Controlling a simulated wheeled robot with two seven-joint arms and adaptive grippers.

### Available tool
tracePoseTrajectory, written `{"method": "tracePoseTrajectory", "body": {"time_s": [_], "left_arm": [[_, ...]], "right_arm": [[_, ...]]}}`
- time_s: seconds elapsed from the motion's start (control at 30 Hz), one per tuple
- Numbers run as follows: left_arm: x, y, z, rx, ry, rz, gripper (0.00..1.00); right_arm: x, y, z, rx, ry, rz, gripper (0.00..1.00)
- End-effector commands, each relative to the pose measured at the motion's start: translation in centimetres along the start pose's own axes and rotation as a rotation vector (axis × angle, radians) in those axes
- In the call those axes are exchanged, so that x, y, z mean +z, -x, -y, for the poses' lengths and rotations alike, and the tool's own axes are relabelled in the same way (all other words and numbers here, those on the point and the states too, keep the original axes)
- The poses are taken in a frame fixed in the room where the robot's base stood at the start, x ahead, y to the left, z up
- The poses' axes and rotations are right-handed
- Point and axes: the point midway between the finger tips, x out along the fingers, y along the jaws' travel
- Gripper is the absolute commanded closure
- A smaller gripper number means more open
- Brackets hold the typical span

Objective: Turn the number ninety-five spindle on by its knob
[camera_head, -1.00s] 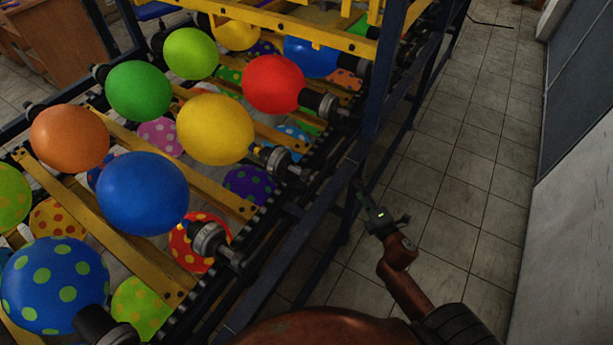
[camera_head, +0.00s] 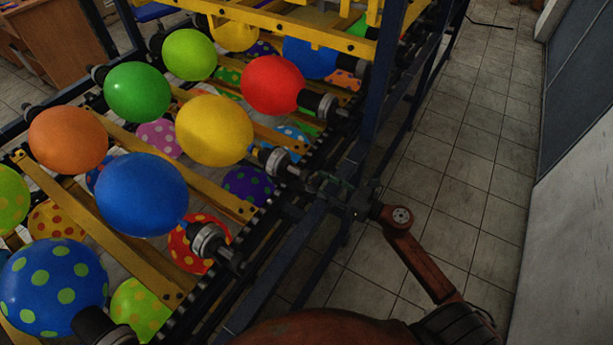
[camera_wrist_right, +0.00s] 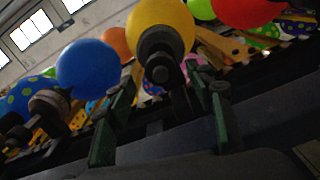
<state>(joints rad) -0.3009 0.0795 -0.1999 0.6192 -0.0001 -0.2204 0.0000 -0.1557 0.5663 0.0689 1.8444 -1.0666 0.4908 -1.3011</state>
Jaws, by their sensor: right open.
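A row of spindles with black knobs runs along the near edge of the machine; no number can be read on any of them. The yellow balloon (camera_head: 214,130) sits on one spindle (camera_head: 277,161). My right gripper (camera_head: 322,184) is just off this spindle's outer end, over the machine's side rail. In the right wrist view the same spindle (camera_wrist_right: 161,58) points at the camera, ahead of and between the two open green fingers (camera_wrist_right: 170,95). The fingers look empty; whether either touches the knob cannot be told. My left gripper is not in view.
Neighbouring spindles carry a blue balloon (camera_head: 142,194) and a red balloon (camera_head: 273,84). A dark blue upright post (camera_head: 384,75) stands beyond the gripper. The tiled floor (camera_head: 465,170) to the right is clear up to the wall.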

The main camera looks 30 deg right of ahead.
Motion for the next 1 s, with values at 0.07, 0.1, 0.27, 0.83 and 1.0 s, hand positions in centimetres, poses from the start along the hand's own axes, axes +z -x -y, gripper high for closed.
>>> {"method": "tracePoseTrajectory", "body": {"time_s": [0.07, 0.1, 0.27, 0.83, 1.0], "left_arm": [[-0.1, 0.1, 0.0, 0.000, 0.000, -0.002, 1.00], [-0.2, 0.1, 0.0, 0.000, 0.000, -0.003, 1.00], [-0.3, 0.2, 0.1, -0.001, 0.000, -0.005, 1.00], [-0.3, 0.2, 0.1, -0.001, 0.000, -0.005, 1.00], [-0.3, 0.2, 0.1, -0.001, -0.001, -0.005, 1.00]], "right_arm": [[0.1, -1.4, 0.0, 0.002, 0.000, 0.002, 0.51], [0.1, -2.0, 0.0, 0.001, -0.001, 0.002, 0.51], [0.1, -4.0, 0.0, 0.000, -0.003, 0.001, 0.51], [0.0, -4.8, 0.0, -0.001, -0.005, 0.001, 0.62], [0.0, -4.8, 0.0, -0.001, -0.005, 0.001, 0.74]]}}
